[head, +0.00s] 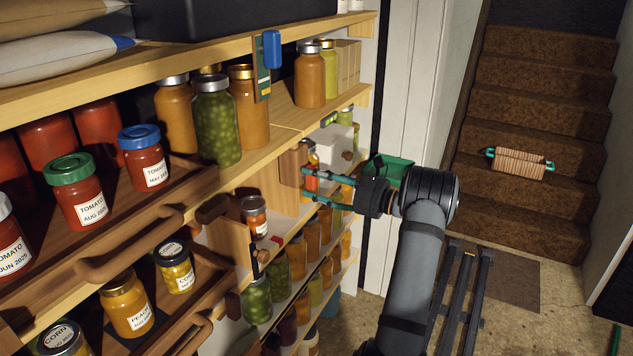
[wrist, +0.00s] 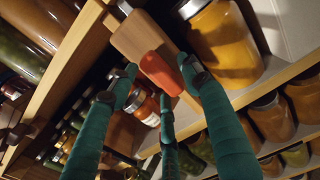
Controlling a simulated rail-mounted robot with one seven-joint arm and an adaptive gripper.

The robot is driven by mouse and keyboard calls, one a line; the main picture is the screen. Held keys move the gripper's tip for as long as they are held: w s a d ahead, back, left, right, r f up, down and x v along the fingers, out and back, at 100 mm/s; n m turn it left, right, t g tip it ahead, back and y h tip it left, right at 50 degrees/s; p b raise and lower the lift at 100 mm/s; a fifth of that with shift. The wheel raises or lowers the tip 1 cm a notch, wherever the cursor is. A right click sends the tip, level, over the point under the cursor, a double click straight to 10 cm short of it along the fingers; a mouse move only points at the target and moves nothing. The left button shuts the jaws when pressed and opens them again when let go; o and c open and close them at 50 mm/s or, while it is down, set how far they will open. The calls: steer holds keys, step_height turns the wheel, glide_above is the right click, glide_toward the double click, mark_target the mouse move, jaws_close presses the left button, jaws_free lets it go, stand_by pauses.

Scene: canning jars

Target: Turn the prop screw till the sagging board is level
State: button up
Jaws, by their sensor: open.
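My gripper (head: 318,187) is open at the shelf front, its teal fingers pointing left. In the wrist view the open fingers (wrist: 160,78) stand around a red-orange knob (wrist: 158,72) at the end of a pale wooden block (wrist: 138,38). The knob looks like the prop screw's handle; whether any finger touches it I cannot tell. In the head view the wooden block (head: 291,163) is under the jar shelf, left of the fingertips. The shelf board above (head: 284,139) has a seam in its edge, and a small green-yellow level (head: 329,119) sits near it. Its tilt is hard to judge.
Jars crowd the shelves: a green jar (head: 217,125) and an orange jar (head: 310,78) stand above, and a small jar (head: 255,216) is at lower left. A green bin (head: 391,168) is behind my wrist.

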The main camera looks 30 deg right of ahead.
steer(key=shift+s, duration=0.1)
steer(key=v, duration=1.2)
steer(key=x, duration=1.2)
